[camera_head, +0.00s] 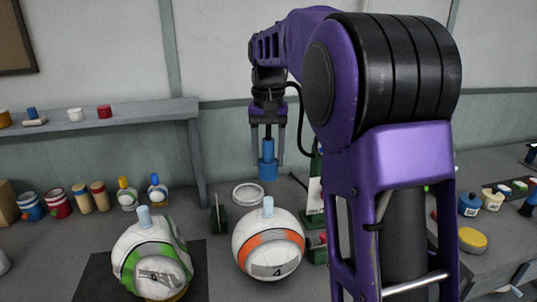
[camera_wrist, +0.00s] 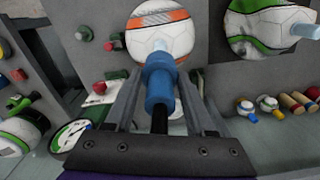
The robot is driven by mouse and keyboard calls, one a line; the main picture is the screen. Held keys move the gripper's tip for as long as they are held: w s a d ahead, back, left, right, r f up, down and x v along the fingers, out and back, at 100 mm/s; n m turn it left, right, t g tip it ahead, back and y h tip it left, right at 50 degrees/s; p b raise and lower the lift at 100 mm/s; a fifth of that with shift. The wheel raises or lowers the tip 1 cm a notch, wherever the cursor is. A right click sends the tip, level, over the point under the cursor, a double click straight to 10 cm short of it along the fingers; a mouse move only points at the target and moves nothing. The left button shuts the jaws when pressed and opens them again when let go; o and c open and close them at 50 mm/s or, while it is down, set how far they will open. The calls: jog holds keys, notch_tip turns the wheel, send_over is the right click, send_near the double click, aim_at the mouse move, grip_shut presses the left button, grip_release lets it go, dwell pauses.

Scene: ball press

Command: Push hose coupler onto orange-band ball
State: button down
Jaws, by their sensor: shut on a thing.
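My gripper (camera_head: 267,165) is shut on a blue hose coupler (camera_head: 268,160). It holds the coupler pointing down, above and behind the orange-band ball in the head view. The orange-band ball (camera_head: 268,245) is white with an orange stripe and a label that reads 4. A pale blue stem (camera_head: 268,207) stands up from its top. In the wrist view the coupler (camera_wrist: 160,84) sits between the fingers, and its far end overlaps the orange-band ball (camera_wrist: 158,32). The coupler is apart from the stem in the head view.
A green-band ball (camera_head: 151,257) with a similar stem stands to the left on a dark mat. A white ring (camera_head: 248,194) lies behind the orange-band ball. A green and white device (camera_head: 316,195) stands close on its right. Bottles and jars line the left back.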

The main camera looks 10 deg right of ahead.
jog(key=shift+r, duration=0.1)
jog(key=b, duration=0.3)
send_over(268, 199)
jog(key=shift+f, duration=2.95)
jog(key=shift+p, duration=0.75)
jog(key=shift+f+b, duration=1.2)
jog(key=shift+f, duration=1)
jog(key=shift+c, duration=0.8)
grip_release()
jog(key=shift+r, duration=0.1)
notch_tip(268, 199, up, 17)
jog(key=p, duration=0.3)
jog(key=shift+r+p, duration=0.1)
jog(key=shift+p, duration=0.2)
